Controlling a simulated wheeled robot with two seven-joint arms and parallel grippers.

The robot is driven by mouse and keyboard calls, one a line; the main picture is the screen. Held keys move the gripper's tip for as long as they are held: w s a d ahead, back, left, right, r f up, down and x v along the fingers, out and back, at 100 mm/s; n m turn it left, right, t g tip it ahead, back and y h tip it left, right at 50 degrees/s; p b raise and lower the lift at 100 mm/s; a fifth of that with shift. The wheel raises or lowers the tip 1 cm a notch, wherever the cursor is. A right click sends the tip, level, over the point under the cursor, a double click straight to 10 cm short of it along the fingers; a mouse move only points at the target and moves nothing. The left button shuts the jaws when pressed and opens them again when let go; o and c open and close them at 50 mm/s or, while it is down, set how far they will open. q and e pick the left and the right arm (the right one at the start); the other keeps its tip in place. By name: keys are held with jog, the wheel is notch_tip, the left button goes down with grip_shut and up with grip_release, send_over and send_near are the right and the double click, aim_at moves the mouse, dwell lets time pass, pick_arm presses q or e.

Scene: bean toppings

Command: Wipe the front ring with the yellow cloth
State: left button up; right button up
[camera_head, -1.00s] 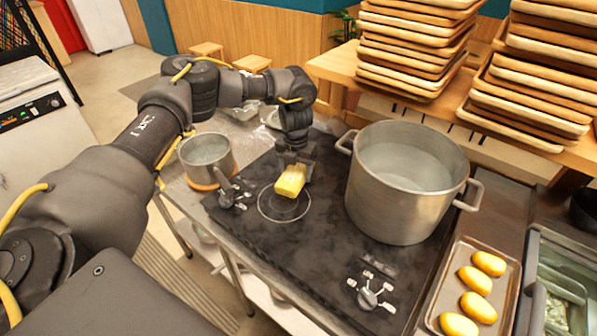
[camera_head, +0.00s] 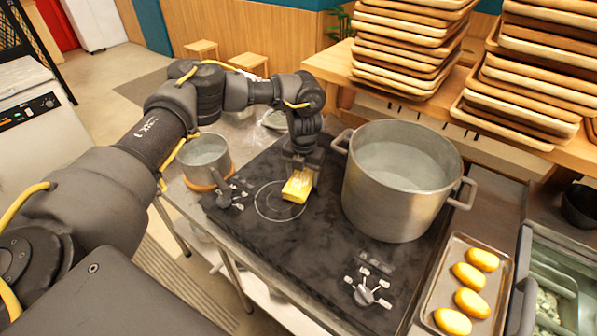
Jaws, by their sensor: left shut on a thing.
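The yellow cloth (camera_head: 297,187) is folded into a small block. My left gripper (camera_head: 301,168) comes down from above and is shut on it. The front ring (camera_head: 268,204) is a thin pale circle on the black cooktop (camera_head: 300,237). The cloth is over the ring's right edge; I cannot tell whether it touches the surface. Part of the ring is hidden by the cloth. My right gripper is not in view.
A large steel pot (camera_head: 396,190) of liquid stands close right of the cloth. A small saucepan (camera_head: 204,157) sits left of the cooktop. A tray (camera_head: 430,307) of yellow oval items lies at lower right. Wooden trays (camera_head: 408,48) are stacked behind. The cooktop's front is clear besides knobs.

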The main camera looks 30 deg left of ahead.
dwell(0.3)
pick_arm(q)
jog(key=shift+w+a+b, duration=0.15)
jog(key=shift+a, duration=0.85)
jog(key=shift+w+a+b, duration=0.1)
jog(key=shift+a+b, duration=0.05)
jog(key=shift+a, duration=0.8)
jog(key=shift+d, duration=0.15)
jog(key=shift+s+d+p, duration=0.15)
jog(key=shift+d+p, duration=0.2)
jog(key=shift+d, duration=0.4)
jog(key=shift+s+d+p, duration=0.15)
jog(key=shift+d+p, duration=0.15)
jog(key=shift+d, duration=0.85)
jog(key=shift+r+p, duration=2.95)
jog(key=shift+r, duration=1.1)
jog(key=shift+f, duration=0.15)
